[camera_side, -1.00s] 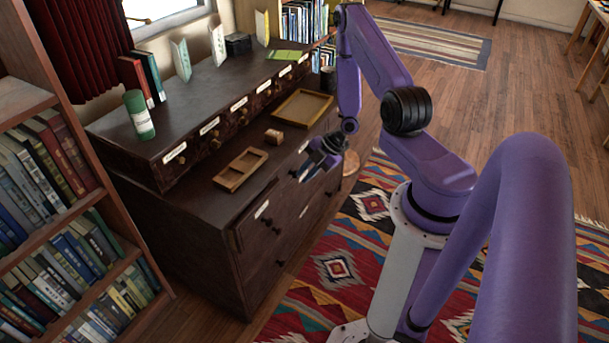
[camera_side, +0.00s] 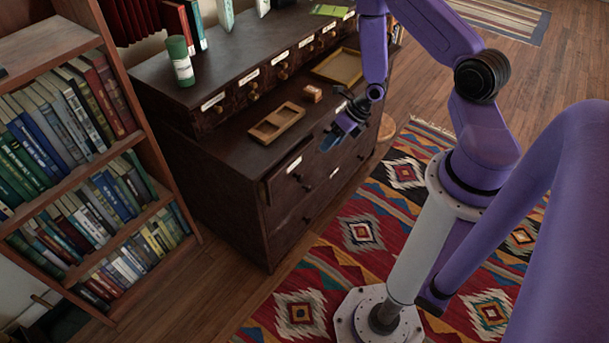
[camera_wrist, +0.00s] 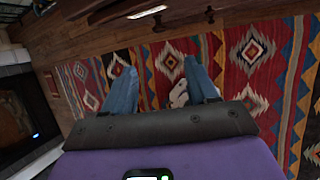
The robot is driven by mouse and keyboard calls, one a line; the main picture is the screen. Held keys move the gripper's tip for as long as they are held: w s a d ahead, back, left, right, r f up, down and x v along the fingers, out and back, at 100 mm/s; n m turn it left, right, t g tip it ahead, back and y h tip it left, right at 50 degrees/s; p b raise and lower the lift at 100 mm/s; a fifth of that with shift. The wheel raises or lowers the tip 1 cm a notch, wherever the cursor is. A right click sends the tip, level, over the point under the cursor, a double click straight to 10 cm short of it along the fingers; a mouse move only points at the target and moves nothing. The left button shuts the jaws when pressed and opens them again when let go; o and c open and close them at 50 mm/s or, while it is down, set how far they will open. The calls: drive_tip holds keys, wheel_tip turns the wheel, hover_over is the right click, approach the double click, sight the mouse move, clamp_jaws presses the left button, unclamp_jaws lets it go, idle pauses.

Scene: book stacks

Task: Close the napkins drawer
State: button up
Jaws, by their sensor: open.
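The dark wooden cabinet (camera_side: 225,190) has wide labelled drawers below its top, but the label writing is too small to read, so I cannot tell which is the napkins drawer. The upper left wide drawer (camera_side: 288,181) has a white label and a dark knob, and its front stands slightly out from the cabinet. My gripper (camera_side: 330,143) is in front of the upper drawers, right of that label, with no visible contact. In the wrist view my gripper (camera_wrist: 161,80) has its two blue fingers apart, nothing between them, with drawer fronts (camera_wrist: 190,22) along the top.
A two-compartment wooden tray (camera_side: 277,122), a small box (camera_side: 313,93) and a larger tray (camera_side: 340,67) lie on the cabinet ledge. A green cylinder (camera_side: 181,62) stands on the upper top. A bookshelf (camera_side: 90,140) is at left.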

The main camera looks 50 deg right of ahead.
sight(304, 176)
drive_tip(key=x, duration=1.7)
drive_tip(key=shift+a+f, duration=0.1)
drive_tip(key=shift+f, duration=0.1)
clamp_jaws()
drive_tip(key=shift+w, duration=2.4)
